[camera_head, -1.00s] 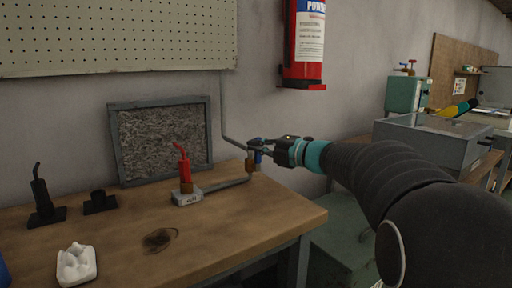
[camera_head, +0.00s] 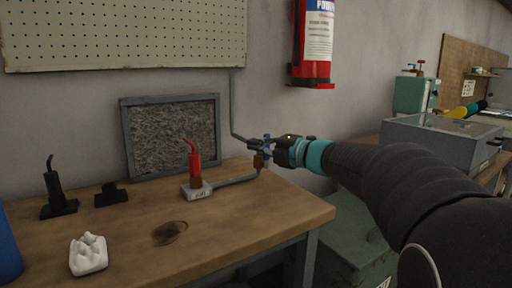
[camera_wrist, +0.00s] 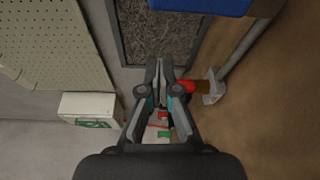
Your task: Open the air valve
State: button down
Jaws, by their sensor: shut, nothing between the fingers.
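The air valve is a brass body (camera_head: 258,160) with a blue handle (camera_head: 267,153) on a grey pipe at the right end of the workbench. In the head view my gripper (camera_head: 252,144) reaches in from the right, with its fingertips overlapping the handle's area; I cannot tell whether they touch it. In the wrist view the blue handle (camera_wrist: 200,5) fills part of the top edge, cut off by the frame. My gripper (camera_wrist: 165,65) shows below it with its fingertips together and nothing between them.
A red torch (camera_head: 194,168) stands on a metal block joined to the pipe. A fire extinguisher (camera_head: 318,45) hangs above my arm. A grey box (camera_head: 440,142) stands at right.

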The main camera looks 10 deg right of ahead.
jog(key=w+d+v, duration=0.1)
jog(key=v, duration=0.7)
jog(key=w+d+f+m+t+h, duration=0.2)
jog(key=d+f+m+h, duration=0.1)
jog(key=d+m+h, duration=0.35)
jog(key=w+d+f+m+t+h, duration=0.2)
jog(key=d+m+h, duration=0.3)
jog(key=d+m, duration=0.2)
jog(key=s+d+f+m+g+h, duration=0.4)
jog(key=s+f+m+h, duration=0.2)
jog(key=s+f+m, duration=0.15)
jog(key=s+a+f+m+g+y, duration=0.1)
jog(key=s+a+f+m+g, duration=0.2)
jog(key=s+f, duration=0.3)
jog(key=s+a+f+m+g+y, duration=0.1)
jog(key=s+a+f+m+g, duration=0.2)
jog(key=s, duration=0.6)
jog(key=s+a+f+m+y, duration=0.1)
jog(key=s+a+f+y, duration=0.2)
jog(key=s+a, duration=0.9)
jog(key=shift+s+a+g+b, duration=0.3)
jog(key=shift+s+g, duration=0.1)
jog(key=shift+s, duration=0.2)
